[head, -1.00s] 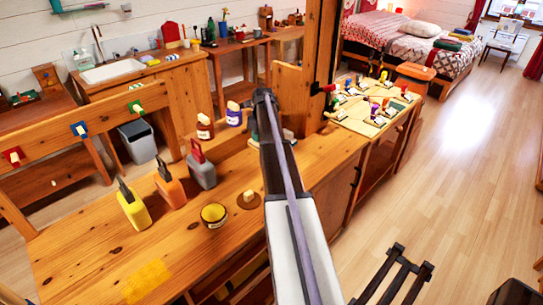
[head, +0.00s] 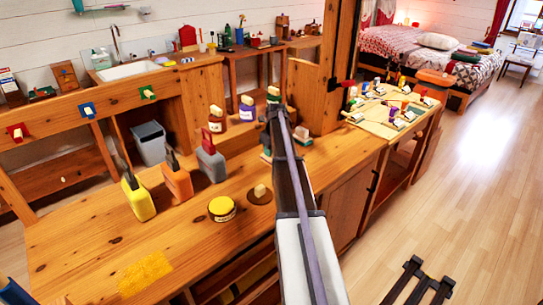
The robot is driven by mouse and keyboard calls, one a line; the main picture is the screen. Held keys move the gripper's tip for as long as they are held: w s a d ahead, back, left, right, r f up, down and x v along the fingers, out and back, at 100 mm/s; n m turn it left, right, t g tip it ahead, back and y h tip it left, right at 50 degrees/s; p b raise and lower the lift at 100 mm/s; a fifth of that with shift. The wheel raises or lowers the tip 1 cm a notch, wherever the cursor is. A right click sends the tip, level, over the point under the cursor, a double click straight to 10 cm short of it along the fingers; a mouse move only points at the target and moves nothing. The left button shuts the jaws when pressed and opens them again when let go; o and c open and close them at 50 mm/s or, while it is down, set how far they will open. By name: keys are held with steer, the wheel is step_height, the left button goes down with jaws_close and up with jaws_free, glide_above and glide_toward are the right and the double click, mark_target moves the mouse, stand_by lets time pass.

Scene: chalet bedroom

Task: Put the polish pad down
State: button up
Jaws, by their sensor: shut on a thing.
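My arm reaches up from the bottom of the head view over the wooden bench, and my gripper (head: 276,112) is at its far end. The gripper is shut; the thing in it, by the task the polish pad, is hidden behind my own arm and cannot be made out. A round brown disc with a pale wooden knob (head: 260,195) lies on the bench, left of my arm. A round yellow tin (head: 221,208) stands beside it. A yellow patch (head: 145,274) marks the bench top at the near left.
A wooden post (head: 336,60) rises at right. The bench's front middle is mostly clear.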

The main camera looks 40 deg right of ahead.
steer(key=shift+f, duration=0.1)
steer(key=o, duration=0.9)
steer(key=shift+c, duration=0.2)
step_height(320, 180, up, 12)
steer(key=s+p, duration=0.1)
steer(key=p, duration=1.1)
steer(key=shift+s, duration=0.4)
